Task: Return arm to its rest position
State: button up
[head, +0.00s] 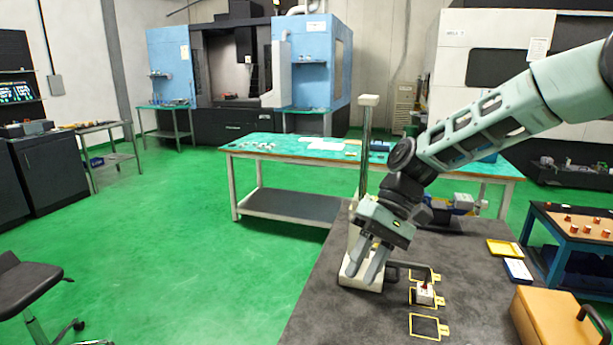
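My arm reaches in from the right side of the head view, and my gripper (364,274) points down above the far left part of a dark grey table (322,300). The two fingers look close together, but whether they are open or shut is not clear. No object shows between them. Just behind the fingers stands a white base (352,282) with a tall grey-green post topped by a pale block (369,100). My gripper partly hides this stand.
Yellow square outlines (425,327) mark the table, with a small white-and-red part (424,293) in one. Yellow (504,249) and blue (518,271) trays and an orange case (556,318) lie right. A green-topped bench (290,150) stands behind.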

jog(key=s+d+n+t+h, duration=0.1)
jog(key=s+d+t+h, duration=0.1)
jog(key=s, duration=1)
jog(key=s+d+n+t+h, duration=0.1)
jog(key=s+n+t+h, duration=0.1)
jog(key=s, duration=1)
jog(key=shift+s+d+t+h, duration=0.35)
jog(key=shift+d+t+h, duration=0.05)
jog(key=shift+t+h, duration=0.1)
dwell(0.3)
